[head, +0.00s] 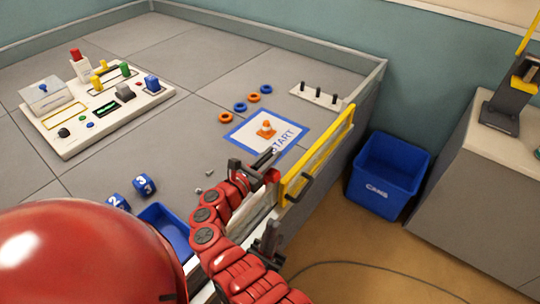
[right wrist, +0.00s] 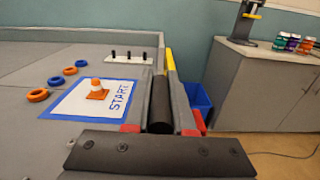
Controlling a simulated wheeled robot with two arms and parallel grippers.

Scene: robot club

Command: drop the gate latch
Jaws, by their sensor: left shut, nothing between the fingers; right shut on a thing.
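The yellow-framed gate (head: 318,152) stands along the right edge of the raised grey field, and its yellow top also shows in the right wrist view (right wrist: 170,60). A dark handle (head: 300,190) sticks out from its near end. My right gripper (head: 270,172) is at the gate's near end. In the right wrist view its red-tipped fingers (right wrist: 160,130) are shut on a dark round bar (right wrist: 160,103), apparently the gate latch. The fingers hide part of it.
A START mat (head: 240,134) with an orange cone (head: 266,129) lies just inside the gate. Rings (head: 240,107), a peg board (head: 322,96) and a control panel (head: 70,140) are on the field. A blue CANS bin (head: 385,180) stands outside, beside a grey cabinet (head: 465,190).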

